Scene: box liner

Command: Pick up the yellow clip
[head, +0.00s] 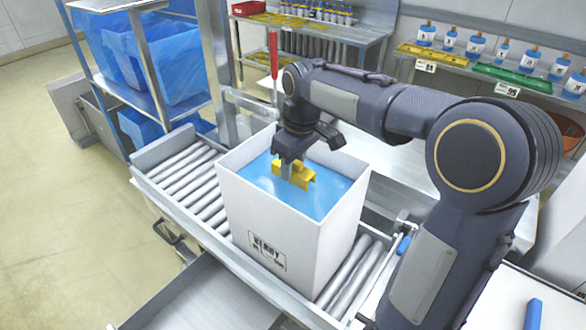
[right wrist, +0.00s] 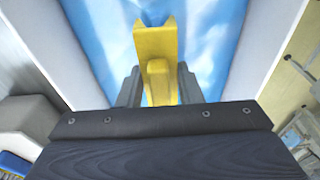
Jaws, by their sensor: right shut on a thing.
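The yellow clip (head: 296,176) is inside the mouth of a white box (head: 290,235) lined with blue film (head: 258,178). My right gripper (head: 292,168) reaches down from above into the box opening and is shut on the clip. In the right wrist view the yellow clip (right wrist: 157,60) stands between the two grey fingers (right wrist: 157,88), with the blue liner behind it. Whether the clip touches the liner or box wall I cannot tell. My left gripper is not in view.
The box stands on a roller conveyor (head: 190,180) with metal side rails. A rack with blue-lined bins (head: 160,60) stands at the back left. Shelves with several bottles (head: 475,48) and trays are at the back right. Open floor (head: 70,200) lies to the left.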

